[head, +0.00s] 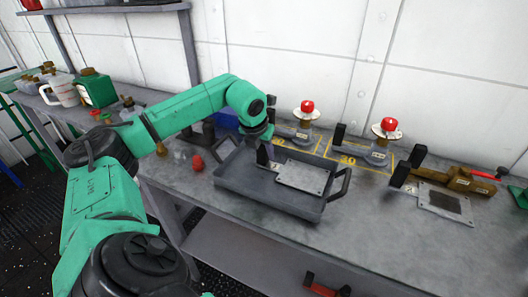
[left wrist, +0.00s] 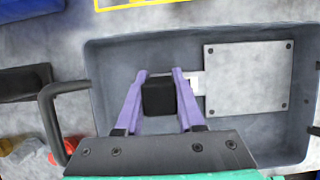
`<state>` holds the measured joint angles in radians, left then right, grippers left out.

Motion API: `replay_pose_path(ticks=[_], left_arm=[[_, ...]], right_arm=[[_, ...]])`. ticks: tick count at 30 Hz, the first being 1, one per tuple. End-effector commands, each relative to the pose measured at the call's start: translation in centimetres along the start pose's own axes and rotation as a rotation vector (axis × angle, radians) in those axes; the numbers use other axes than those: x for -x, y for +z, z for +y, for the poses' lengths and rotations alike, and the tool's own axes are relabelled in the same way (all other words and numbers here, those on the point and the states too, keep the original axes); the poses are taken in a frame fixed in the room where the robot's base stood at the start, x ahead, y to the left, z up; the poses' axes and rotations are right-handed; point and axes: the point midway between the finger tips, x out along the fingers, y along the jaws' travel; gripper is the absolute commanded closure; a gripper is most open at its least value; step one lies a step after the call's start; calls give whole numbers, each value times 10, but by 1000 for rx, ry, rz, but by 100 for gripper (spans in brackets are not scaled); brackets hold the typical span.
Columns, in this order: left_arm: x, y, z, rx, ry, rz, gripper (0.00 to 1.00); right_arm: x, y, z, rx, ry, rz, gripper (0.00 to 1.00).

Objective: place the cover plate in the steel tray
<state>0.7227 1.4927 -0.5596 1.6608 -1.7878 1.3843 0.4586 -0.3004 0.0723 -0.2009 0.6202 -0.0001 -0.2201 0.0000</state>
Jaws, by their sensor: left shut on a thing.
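The cover plate (head: 303,177) is a light grey square with corner holes and a black grip block on its left side. It is inside the dark steel tray (head: 268,202), toward the right half. I cannot tell whether it touches the tray floor. My left gripper (head: 264,157) is over the tray, shut on the plate's block. In the left wrist view, the purple fingers (left wrist: 160,85) stand either side of the black block, the plate (left wrist: 245,79) lies to their right, and the tray rim (left wrist: 92,75) surrounds them. My right gripper is not in view.
Behind the tray stand two valves with red knobs (head: 307,107) (head: 389,124) in yellow-marked areas. Another plate with a dark square (head: 445,202) lies at right, near brass fittings (head: 458,180). A red item (head: 197,162) lies left of the tray. The bench front right is clear.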

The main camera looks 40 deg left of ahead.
Motion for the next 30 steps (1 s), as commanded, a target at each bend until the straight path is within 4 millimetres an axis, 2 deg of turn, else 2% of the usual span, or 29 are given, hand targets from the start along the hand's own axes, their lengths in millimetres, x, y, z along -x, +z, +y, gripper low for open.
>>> replay_pose_path(ticks=[7, 8, 9, 10, 18, 22, 26, 30], left_arm=[[-2, 0, 0, 1, -1, -2, 100], [-2, -1, 0, 0, 0, -1, 59], [-1, 0, 0, 1, 0, -1, 44], [-1, 0, 0, 1, 0, -1, 33], [-1, 0, 0, 1, 0, 0, 33], [7, 1, 0, 1, 0, -2, 33], [34, 1, 0, 0, 1, -5, 33], [76, 2, 0, 1, -1, -5, 33]], right_arm=[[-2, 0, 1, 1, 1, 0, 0], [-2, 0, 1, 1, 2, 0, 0], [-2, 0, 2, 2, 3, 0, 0], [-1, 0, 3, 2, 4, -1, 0], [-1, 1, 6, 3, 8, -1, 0], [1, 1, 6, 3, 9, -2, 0], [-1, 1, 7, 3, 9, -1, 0], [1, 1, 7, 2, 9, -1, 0]])
